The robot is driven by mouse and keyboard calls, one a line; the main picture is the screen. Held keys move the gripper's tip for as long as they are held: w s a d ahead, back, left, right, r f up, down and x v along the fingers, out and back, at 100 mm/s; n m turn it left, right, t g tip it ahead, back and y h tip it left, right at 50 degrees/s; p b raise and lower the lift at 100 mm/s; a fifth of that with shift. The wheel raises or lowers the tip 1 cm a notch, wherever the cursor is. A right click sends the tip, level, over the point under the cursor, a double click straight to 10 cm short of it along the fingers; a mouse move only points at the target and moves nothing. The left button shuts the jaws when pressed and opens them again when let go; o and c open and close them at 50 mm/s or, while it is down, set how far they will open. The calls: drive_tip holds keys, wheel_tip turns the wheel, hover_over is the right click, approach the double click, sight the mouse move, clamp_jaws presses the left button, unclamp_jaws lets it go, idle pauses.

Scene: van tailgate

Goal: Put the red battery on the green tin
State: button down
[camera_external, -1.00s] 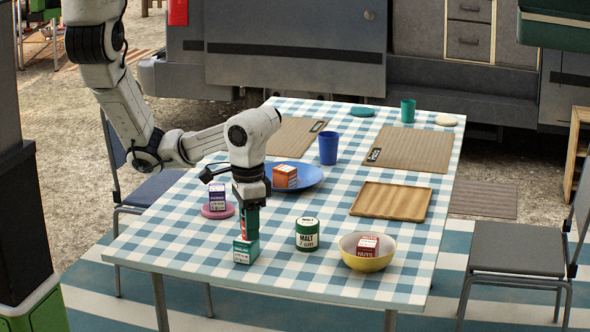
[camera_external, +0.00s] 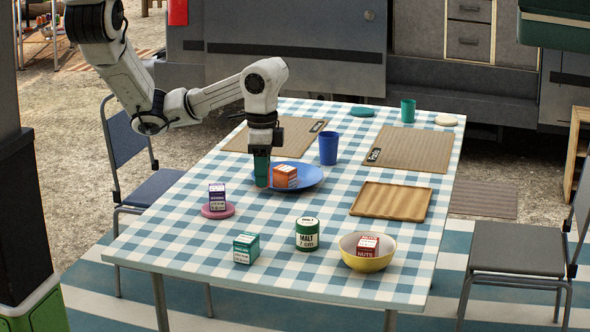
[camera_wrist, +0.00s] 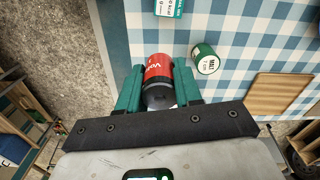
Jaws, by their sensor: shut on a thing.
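The red battery (camera_wrist: 158,68) is held between the green fingers of my gripper (camera_wrist: 158,88) in the wrist view, with its dark end toward the camera. In the external view my gripper (camera_external: 262,170) is above the table near the left edge of the blue plate, and its fingers mostly hide the battery. The green tin (camera_external: 307,235), with a white label reading MALT, stands upright on the table, nearer the front and to the right of my gripper. It also shows in the wrist view (camera_wrist: 207,62), right of the battery and apart from it.
A purple box (camera_external: 217,197) sits on a pink coaster. A wooden tray (camera_external: 391,201) lies farther right.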

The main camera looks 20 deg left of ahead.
drive_tip(key=w+d+f+b, duration=0.2)
drive_tip(key=w+d+f, duration=0.2)
drive_tip(key=w, duration=0.3)
hover_over(308, 221)
drive_tip(key=s, duration=0.1)
drive_tip(key=f, duration=0.4)
drive_tip(key=shift+a+f, duration=0.2)
drive_tip(key=shift+a, duration=0.15)
drive_tip(key=shift+w+d+f, duration=0.2)
drive_tip(key=shift+w+f, duration=0.05)
drive_tip(key=shift+f, duration=0.15)
drive_tip(key=shift+w+d+f+p, duration=0.15)
drive_tip(key=shift+f+p, duration=0.15)
drive_tip(key=shift+f, duration=0.65)
drive_tip(key=shift+w+f+p, duration=0.1)
drive_tip(key=shift+f+p, duration=0.15)
drive_tip(key=shift+f, duration=0.65)
drive_tip(key=c, duration=0.8)
unclamp_jaws()
drive_tip(key=shift+f, duration=0.1)
drive_tip(key=shift+o, duration=0.2)
wheel_tip(308, 221, up, 12)
drive_tip(key=shift+b, duration=0.45)
